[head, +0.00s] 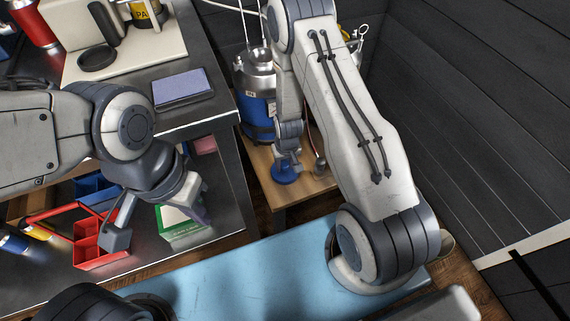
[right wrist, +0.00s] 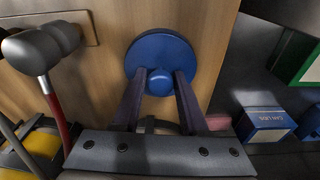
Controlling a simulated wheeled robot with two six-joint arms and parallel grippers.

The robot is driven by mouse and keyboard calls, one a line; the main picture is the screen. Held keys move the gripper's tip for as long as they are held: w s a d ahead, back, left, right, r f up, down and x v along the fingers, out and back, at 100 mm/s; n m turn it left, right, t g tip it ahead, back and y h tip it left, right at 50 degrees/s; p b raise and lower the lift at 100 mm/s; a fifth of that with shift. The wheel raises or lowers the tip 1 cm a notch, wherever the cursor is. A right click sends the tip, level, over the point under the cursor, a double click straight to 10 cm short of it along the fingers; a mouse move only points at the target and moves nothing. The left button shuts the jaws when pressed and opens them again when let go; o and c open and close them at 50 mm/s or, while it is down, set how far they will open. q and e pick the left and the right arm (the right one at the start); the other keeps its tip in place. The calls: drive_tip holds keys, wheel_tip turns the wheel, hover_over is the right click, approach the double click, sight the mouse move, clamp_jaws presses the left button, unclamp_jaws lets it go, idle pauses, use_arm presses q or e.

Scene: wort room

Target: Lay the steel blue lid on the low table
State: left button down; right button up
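The blue lid (head: 285,175) is a round disc with a knob on top. It is at the low wooden table (head: 262,184), near its front; I cannot tell whether it touches the top. The right wrist view shows the lid (right wrist: 178,52) in front of the wood, with its knob between my fingers. My right gripper (right wrist: 160,80) has both fingers against the knob; in the head view it points down over the lid (head: 287,163).
A blue canister (head: 259,108) with a steel top stands behind the lid. A dark bench (head: 217,92) with a blue-grey pad (head: 183,87) is at the left. A red tote (head: 92,250) sits below it. In the right wrist view, a red-handled mallet (right wrist: 54,105) is at the left.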

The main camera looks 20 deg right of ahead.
sight(286, 173)
drive_tip(key=shift+o, duration=0.9)
wheel_tip(286, 173, up, 12)
drive_tip(key=s+p, duration=0.1)
drive_tip(key=p, duration=0.5)
drive_tip(key=shift+s+r, duration=0.15)
drive_tip(key=shift+s, duration=0.05)
drive_tip(key=shift+a, duration=0.1)
